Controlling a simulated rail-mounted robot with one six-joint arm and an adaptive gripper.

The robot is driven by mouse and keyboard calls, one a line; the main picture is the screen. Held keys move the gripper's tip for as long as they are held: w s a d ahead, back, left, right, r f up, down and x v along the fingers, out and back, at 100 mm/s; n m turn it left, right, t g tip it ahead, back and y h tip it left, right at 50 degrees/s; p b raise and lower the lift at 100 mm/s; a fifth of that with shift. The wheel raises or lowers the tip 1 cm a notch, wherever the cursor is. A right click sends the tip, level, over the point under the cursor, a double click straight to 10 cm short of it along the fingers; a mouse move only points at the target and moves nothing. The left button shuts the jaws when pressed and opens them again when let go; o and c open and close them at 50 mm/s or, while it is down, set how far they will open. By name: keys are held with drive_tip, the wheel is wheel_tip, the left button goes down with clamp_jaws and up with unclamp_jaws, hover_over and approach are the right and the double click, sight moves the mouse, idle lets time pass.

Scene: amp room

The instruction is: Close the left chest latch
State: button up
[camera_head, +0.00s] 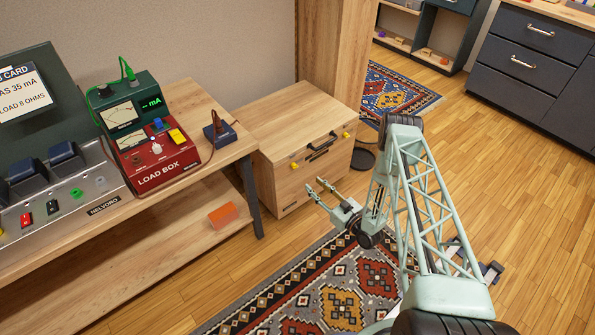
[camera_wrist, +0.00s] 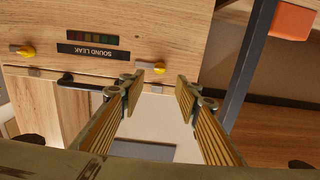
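The wooden chest (camera_head: 283,117) stands on the floor with two yellow-knobbed latches on its front. The left latch (camera_head: 294,165) is near the chest's left side; the right latch (camera_head: 347,135) is beyond the black handle (camera_head: 321,146). My gripper (camera_head: 316,187) is in front of the chest, low and near the left latch. In the upside-down wrist view the left latch (camera_wrist: 157,69) shows just beyond my open, empty fingers (camera_wrist: 160,82), roughly between the tips. I cannot tell whether they touch. The right latch (camera_wrist: 24,51) is at the far left there.
A bench (camera_head: 205,105) with a red load box (camera_head: 158,160) stands left of the chest; its dark leg (camera_head: 250,198) is close to my gripper. An orange block (camera_head: 223,215) lies on its lower shelf.

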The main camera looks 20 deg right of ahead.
sight(294, 166)
drive_tip(key=shift+b+x, duration=1.55)
drive_tip(key=shift+x, duration=5.05)
drive_tip(key=shift+c, duration=0.7)
drive_tip(key=c, duration=0.7)
